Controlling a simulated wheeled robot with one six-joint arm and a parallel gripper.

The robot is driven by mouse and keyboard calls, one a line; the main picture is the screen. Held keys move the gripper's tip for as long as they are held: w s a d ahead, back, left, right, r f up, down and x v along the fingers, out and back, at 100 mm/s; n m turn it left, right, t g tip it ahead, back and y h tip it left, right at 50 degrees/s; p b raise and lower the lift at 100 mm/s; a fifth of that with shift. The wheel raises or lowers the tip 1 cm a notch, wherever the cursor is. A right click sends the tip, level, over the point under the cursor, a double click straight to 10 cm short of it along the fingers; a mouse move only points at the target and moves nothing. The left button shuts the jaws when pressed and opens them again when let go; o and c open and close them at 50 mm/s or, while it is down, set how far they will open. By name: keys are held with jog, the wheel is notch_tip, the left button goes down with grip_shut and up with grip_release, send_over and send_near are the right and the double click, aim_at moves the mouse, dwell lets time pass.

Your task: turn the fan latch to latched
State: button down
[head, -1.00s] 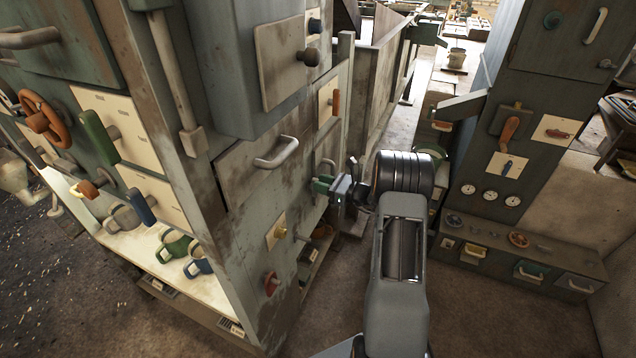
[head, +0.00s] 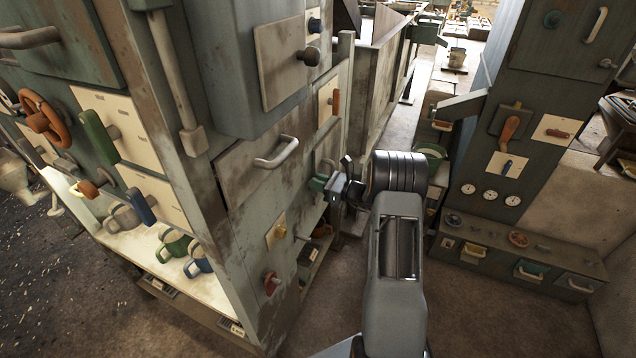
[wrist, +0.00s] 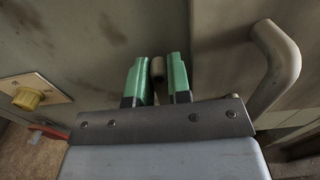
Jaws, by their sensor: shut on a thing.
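My gripper (head: 319,184) is at the grey-green side panel of the left cabinet in the head view. Its green fingers also show in the wrist view (wrist: 157,78), on either side of a small grey-brown peg (wrist: 157,68). The gripper is shut on this peg, which appears to be the fan latch. The peg's base and any latch marking are hidden, so I cannot tell its turned position. In the head view my gripper covers the peg.
A grey bar handle (wrist: 281,65) stands out close to the right of my fingers in the wrist view. A yellow knob (head: 280,231) and a red knob (head: 271,284) project from the panel lower left. Floor (head: 330,285) is open below my arm.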

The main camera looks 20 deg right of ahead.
aim_at(305, 191)
jog(key=shift+f+b, duration=0.1)
jog(key=shift+b, duration=0.25)
jog(key=n+b, duration=0.2)
jog(key=b, duration=0.1)
jog(key=n+b, duration=0.2)
jog(key=shift+s+a+f, duration=0.35)
jog(key=n+b, duration=0.1)
jog(key=b, duration=0.2)
jog(key=n+b, duration=0.2)
jog(key=f+n+b, duration=0.1)
jog(key=n+b, duration=0.1)
jog(key=b, duration=0.1)
jog(key=shift+s+a+b, duration=0.35)
jog(key=shift+a, duration=0.05)
jog(key=n+b, duration=0.2)
jog(key=b, duration=0.2)
jog(key=f+n+b, duration=0.1)
jog(key=n+b, duration=0.2)
jog(key=b, duration=0.2)
jog(key=shift+s+a+n, duration=0.2)
jog(key=shift+n, duration=0.1)
jog(key=n+b, duration=0.2)
jog(key=b, duration=0.1)
jog(key=shift+f, duration=0.1)
jog(key=shift+n+b, duration=0.5)
jog(key=shift+b, duration=0.85)
jog(key=shift+n, duration=0.3)
jog(key=c, duration=1.3)
grip_release()
jog(key=shift+c, duration=0.2)
